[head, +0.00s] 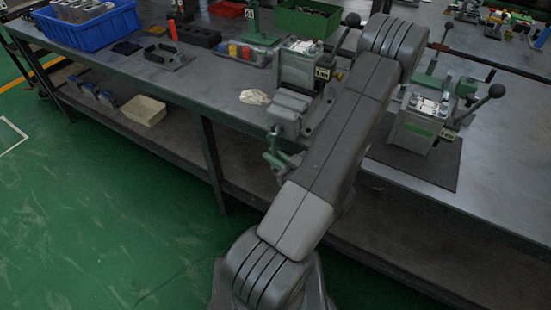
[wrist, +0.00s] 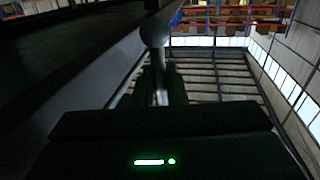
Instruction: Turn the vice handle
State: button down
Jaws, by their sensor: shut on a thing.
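The vice (head: 288,108) is grey and stands at the front edge of the bench, left of my arm in the head view. In the wrist view, the vice handle (wrist: 155,30) is a light rod with a round ball end. The rod runs down between the dark fingers of my gripper (wrist: 159,78), which is shut on it, with the ball beyond the fingertips.
A lever-handled valve block fixture (head: 424,122) stands on a dark mat (head: 440,173) to the right. A blue crate (head: 92,32) is at the far left, and a green bin (head: 308,18) behind. A white cloth (head: 255,97) lies left of the vice. A lower shelf holds a pale box (head: 144,111).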

jog(key=c, duration=1.6)
grip_release()
jog(key=shift+v, duration=6.95)
jog(key=shift+a, duration=0.1)
jog(key=shift+x, duration=6.1)
jog(key=shift+w, duration=0.1)
